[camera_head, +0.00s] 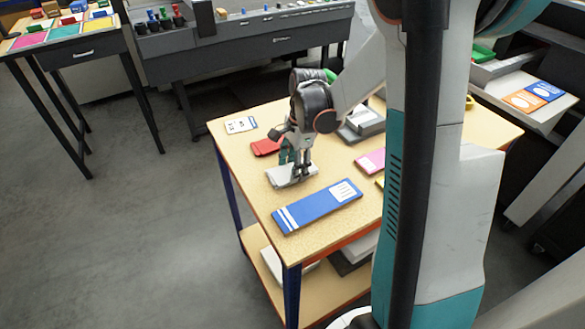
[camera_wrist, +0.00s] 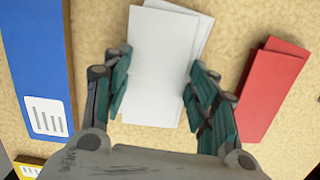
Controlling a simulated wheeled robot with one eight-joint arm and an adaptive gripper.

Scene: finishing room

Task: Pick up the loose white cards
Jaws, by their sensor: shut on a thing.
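The loose white cards (camera_head: 279,177) form a small, slightly uneven stack on the tan worktable (camera_head: 240,165). In the wrist view the white cards (camera_wrist: 160,65) lie between my fingers, with the lower sheets showing past the upper right edge. My gripper (camera_head: 297,179) points down over them in the head view. In the wrist view my gripper (camera_wrist: 155,105) is shut on the stack, one teal finger at each long side. Whether the cards are clear of the tabletop I cannot tell.
Red cards (camera_wrist: 268,90) lie to the right in the wrist view and behind the stack in the head view. A long blue piece (camera_head: 320,205) lies in front, a pink one (camera_head: 371,160) to the right. A white printed card (camera_head: 240,125) is near the back left corner.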

